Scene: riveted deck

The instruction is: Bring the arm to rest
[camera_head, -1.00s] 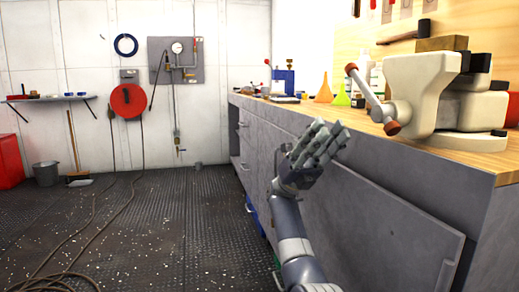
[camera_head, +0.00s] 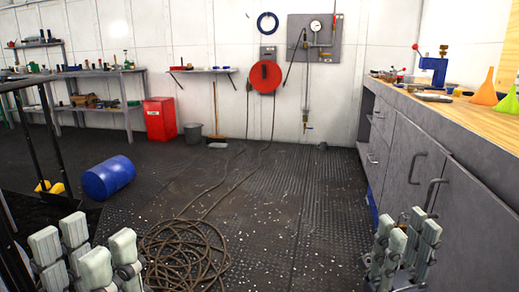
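My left gripper (camera_head: 84,240) is at the bottom left of the head view. Its pale, padded fingers point up and are spread apart with nothing between them. My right gripper (camera_head: 405,232) is at the bottom right, in front of the grey workbench cabinets. Its fingers also point up, extended and empty. The wrists and most of both arms are below the picture edge. Neither gripper visibly holds anything, though I cannot tell whether the right one touches the cabinet side.
The wooden-topped workbench (camera_head: 400,150) runs along the right. A coiled hose (camera_head: 185,255) lies on the dark deck between my grippers. A blue drum (camera_head: 108,178) lies on its side at left; a red bin (camera_head: 160,119) stands by the wall. The mid-floor is fairly open.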

